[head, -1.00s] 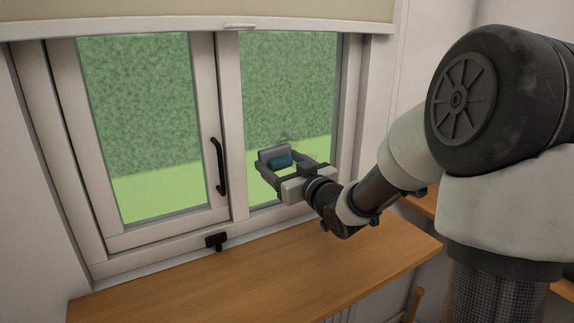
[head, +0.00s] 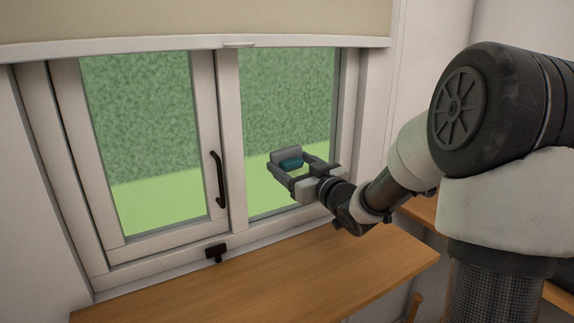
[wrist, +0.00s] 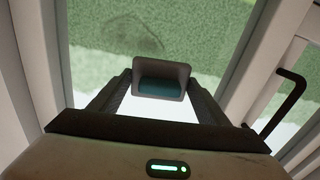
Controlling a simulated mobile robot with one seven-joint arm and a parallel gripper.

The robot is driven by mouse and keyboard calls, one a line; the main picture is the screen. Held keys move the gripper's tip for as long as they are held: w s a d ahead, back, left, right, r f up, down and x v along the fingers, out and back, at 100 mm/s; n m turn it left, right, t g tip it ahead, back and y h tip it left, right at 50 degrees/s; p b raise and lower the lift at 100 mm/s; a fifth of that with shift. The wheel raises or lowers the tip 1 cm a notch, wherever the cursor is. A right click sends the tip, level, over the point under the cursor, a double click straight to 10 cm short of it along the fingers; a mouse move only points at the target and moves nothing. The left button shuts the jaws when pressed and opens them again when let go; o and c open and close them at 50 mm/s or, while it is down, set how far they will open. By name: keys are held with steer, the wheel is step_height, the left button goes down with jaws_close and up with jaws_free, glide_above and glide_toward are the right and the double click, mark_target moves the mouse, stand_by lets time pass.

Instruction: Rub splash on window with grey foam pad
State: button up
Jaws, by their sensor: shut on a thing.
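The grey foam pad (head: 284,155), with a teal part on its near side, is held between the fingers of my gripper (head: 292,166), in front of the right window pane (head: 285,95). The pad also shows in the wrist view (wrist: 162,71), between both fingers. The splash (wrist: 133,34) is a faint dark smear on the glass, above and left of the pad in the wrist view. In the head view I cannot make it out; the pad may cover it. I cannot tell whether the pad touches the glass.
A black window handle (head: 218,180) is on the left sash, and a black catch (head: 215,252) sits on the lower frame. A blind (head: 190,22) hangs across the top. The wooden bench top (head: 270,275) below is clear.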

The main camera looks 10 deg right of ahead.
mark_target(318, 151)
steer(key=shift+w+d+r+p, duration=0.1)
steer(key=shift+w+d+p, duration=0.35)
steer(key=shift+d, duration=0.9)
steer(key=shift+w+d+p, duration=0.35)
steer(key=shift+w+d, duration=0.1)
steer(key=shift+d, duration=0.9)
steer(key=shift+w+d+r+p, duration=0.1)
steer(key=shift+w+d+p, duration=0.35)
steer(key=shift+d, duration=0.9)
steer(key=shift+w+d+f, duration=0.1)
steer(key=shift+w+d, duration=0.1)
steer(key=shift+d, duration=0.4)
steer(key=shift+w+d+f, duration=0.1)
steer(key=shift+w+d, duration=0.1)
steer(key=shift+d, duration=0.35)
steer(key=v, duration=0.6)
steer(key=shift+p, duration=0.35)
steer(key=shift+s, duration=0.15)
steer(key=v, duration=0.2)
steer(key=shift+s+d, duration=0.1)
steer(key=shift+s, duration=0.3)
